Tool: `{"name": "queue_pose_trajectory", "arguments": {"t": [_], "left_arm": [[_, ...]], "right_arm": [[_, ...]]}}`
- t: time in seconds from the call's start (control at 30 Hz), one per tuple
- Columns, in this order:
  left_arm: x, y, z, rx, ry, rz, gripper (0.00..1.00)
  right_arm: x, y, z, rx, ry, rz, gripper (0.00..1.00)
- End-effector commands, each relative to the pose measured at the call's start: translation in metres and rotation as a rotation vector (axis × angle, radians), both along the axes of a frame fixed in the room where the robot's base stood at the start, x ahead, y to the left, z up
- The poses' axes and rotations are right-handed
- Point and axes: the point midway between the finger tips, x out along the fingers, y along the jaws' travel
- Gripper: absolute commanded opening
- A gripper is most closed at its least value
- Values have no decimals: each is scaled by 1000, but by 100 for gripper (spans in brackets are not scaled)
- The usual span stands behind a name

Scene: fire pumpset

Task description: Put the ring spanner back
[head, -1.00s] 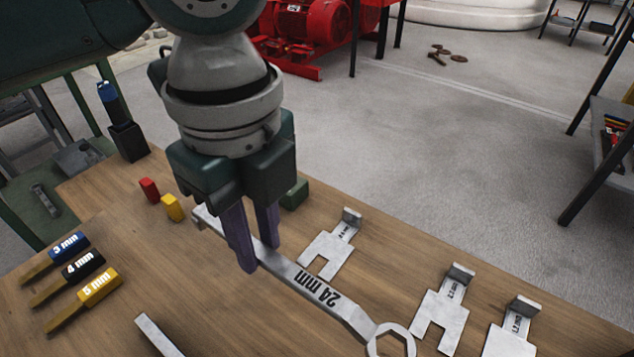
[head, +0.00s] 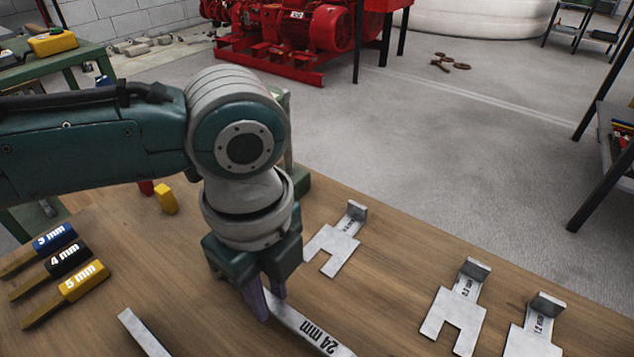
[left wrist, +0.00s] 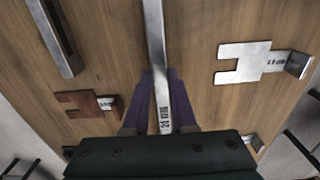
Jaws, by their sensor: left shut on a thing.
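The ring spanner (head: 308,331), a long silver bar marked 24 mm, runs toward the bottom edge of the head view; its ring end is out of the picture. My left gripper (head: 266,306) is shut on its shank, with a purple finger on each side. In the left wrist view the spanner (left wrist: 156,45) runs up from between the fingers (left wrist: 160,100) and out at the top. I cannot tell how far it is above the wooden bench (head: 200,320). My right gripper is not in view.
Several slotted silver plates (head: 333,247) lie along the bench's right side. Another silver bar (head: 142,333) lies at the front. Blue, black and yellow-handled tools (head: 68,292) lie at left. A yellow block (head: 166,199) stands behind my arm. Red pump machinery (head: 310,38) stands on the floor behind.

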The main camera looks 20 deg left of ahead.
Motion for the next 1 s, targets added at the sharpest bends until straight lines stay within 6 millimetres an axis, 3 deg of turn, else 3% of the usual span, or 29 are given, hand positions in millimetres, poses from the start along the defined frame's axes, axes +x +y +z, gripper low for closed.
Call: {"name": "queue_pose_trajectory", "arguments": {"t": [0.1, 0.13, 0.37, 0.67, 0.77, 1.0], "left_arm": [[0, 0, -3, -1, -1, 0, 0], [0, 0, -3, 0, 0, 0, 28], [0, 0, -2, 0, 0, 0, 54], [0, 0, 1, 0, -1, 0, 54], [1, 0, 14, -2, -2, 1, 54], [1, 0, 68, -2, -2, 0, 54]], "right_arm": [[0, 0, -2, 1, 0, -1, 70], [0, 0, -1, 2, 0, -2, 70], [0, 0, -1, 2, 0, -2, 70], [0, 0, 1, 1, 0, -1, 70], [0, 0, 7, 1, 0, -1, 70], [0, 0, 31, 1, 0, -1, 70]]}}
